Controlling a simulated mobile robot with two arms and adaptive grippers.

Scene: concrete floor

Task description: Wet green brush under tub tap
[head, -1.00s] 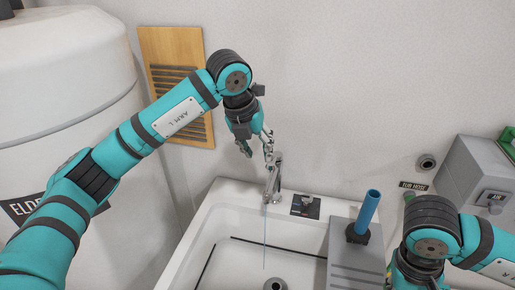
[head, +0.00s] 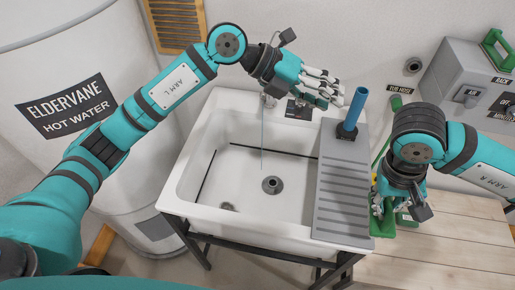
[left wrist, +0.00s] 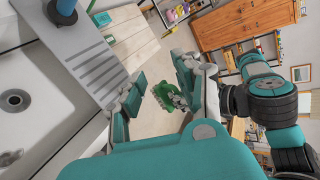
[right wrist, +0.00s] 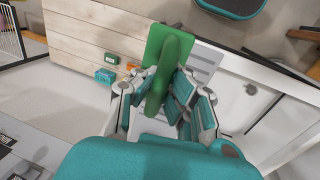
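The white tub (head: 225,150) has a tap (head: 268,100) at its back wall, partly hidden by my left arm. A thin stream of water (head: 263,135) falls from it toward the drain. My left gripper (head: 332,88) is just right of the tap, above the tub's back edge; its fingers are apart and empty in the left wrist view (left wrist: 163,95). The green brush (head: 377,207) is in my right gripper (head: 392,212), right of the tub over the wooden bench. In the right wrist view the fingers close around the arched handle of the brush (right wrist: 168,75).
A grey drainboard (head: 342,190) with a blue upright cylinder (head: 355,107) covers the tub's right side. A wooden bench (head: 440,245) adjoins on the right. A grey switch box (head: 465,80) is on the wall. A white hot-water tank (head: 75,75) stands left. The basin is empty except for the stream.

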